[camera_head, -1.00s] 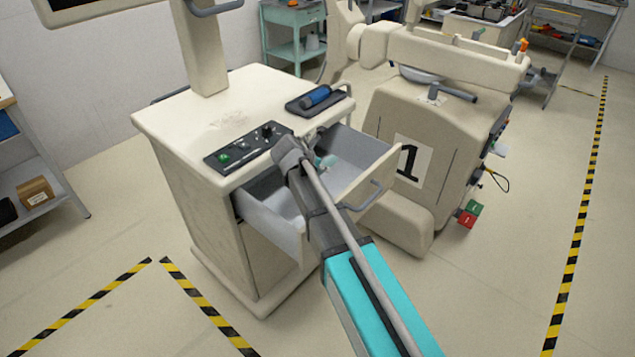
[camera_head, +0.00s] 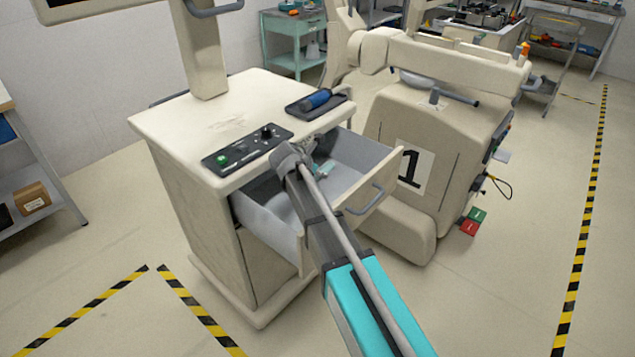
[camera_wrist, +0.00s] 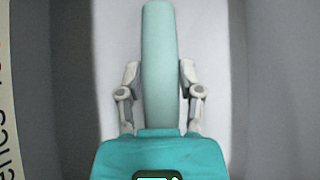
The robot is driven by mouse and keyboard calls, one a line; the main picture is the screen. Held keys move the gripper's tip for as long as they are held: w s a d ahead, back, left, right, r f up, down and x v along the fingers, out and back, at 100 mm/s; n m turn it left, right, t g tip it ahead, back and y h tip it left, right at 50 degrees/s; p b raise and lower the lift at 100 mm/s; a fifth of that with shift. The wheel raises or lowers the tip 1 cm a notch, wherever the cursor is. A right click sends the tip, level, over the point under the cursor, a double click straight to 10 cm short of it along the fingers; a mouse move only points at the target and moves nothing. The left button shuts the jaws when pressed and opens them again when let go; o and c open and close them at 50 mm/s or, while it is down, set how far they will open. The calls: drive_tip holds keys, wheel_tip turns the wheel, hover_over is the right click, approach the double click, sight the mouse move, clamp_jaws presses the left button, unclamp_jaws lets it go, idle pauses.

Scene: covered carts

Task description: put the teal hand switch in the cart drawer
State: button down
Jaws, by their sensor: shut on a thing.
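The teal hand switch (camera_wrist: 158,60) shows in the wrist view as a long, pale teal, round-ended body standing up the middle of the picture. My gripper (camera_wrist: 159,82) is shut on it, with one grey finger on each side. In the head view, a small teal patch of the switch (camera_head: 325,166) shows beyond my arm, over the open drawer. My gripper there is mostly hidden behind my wrist. The cart drawer (camera_head: 268,222) is pulled out, with pale grey inner walls and a handle on its front. I cannot tell whether the switch touches the drawer floor.
The cart top (camera_head: 225,120) carries a black control panel (camera_head: 247,147) with a green button, and a dark tray (camera_head: 330,107) with a blue-handled item. A monitor column (camera_head: 203,50) rises at its back.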

sight(318, 180)
drive_tip(key=shift+f+b, duration=1.2)
drive_tip(key=shift+f, duration=0.3)
drive_tip(key=shift+f+b, duration=0.6)
drive_tip(key=shift+c, duration=1.3)
unclamp_jaws()
drive_tip(key=shift+r, duration=0.15)
drive_tip(key=shift+r+p, duration=0.6)
drive_tip(key=shift+p, duration=0.15)
drive_tip(key=p+v, duration=0.7)
drive_tip(key=v, duration=0.2)
drive_tip(key=shift+s+a+r, duration=0.1)
drive_tip(key=shift+s+r, duration=0.15)
drive_tip(key=shift+r, duration=0.05)
drive_tip(key=shift+p+v, duration=0.65)
drive_tip(key=shift+v, duration=0.4)
